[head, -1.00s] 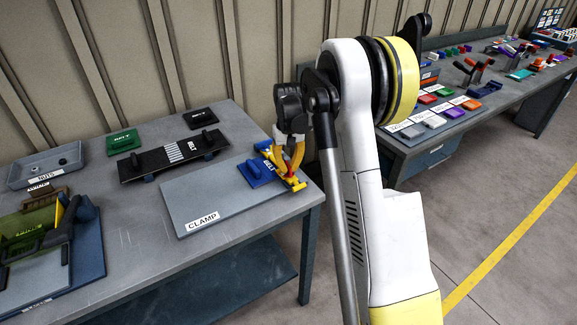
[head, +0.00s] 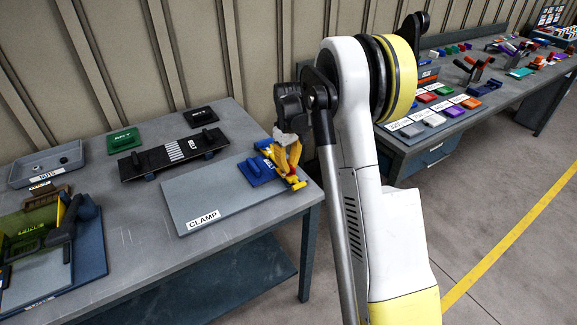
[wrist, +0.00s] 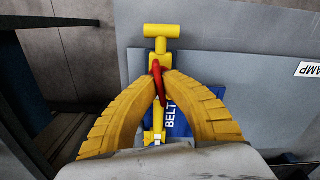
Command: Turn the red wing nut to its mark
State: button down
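The red wing nut (wrist: 158,84) sits on the yellow clamp (wrist: 162,32), which lies along the edge of the blue belt block (wrist: 177,115). In the wrist view my gripper (wrist: 159,80) has its two yellow fingertips closed in on either side of the nut, pinching it. In the head view my gripper (head: 289,168) points down over the clamp (head: 297,183) at the bench's right corner, beside the blue block (head: 256,170). The fingers hide much of the nut there. I cannot make out its mark.
The grey CLAMP board (head: 215,195) lies under the clamp. A black belt board (head: 172,155), a green block (head: 123,140) and a parts tray (head: 45,165) stand further left. A second bench (head: 455,118) with coloured blocks is at right.

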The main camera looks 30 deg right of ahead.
jog(key=c, duration=1.6)
grip_release()
jog(key=shift+o, duration=0.2)
notch_tip(320, 180, up, 12)
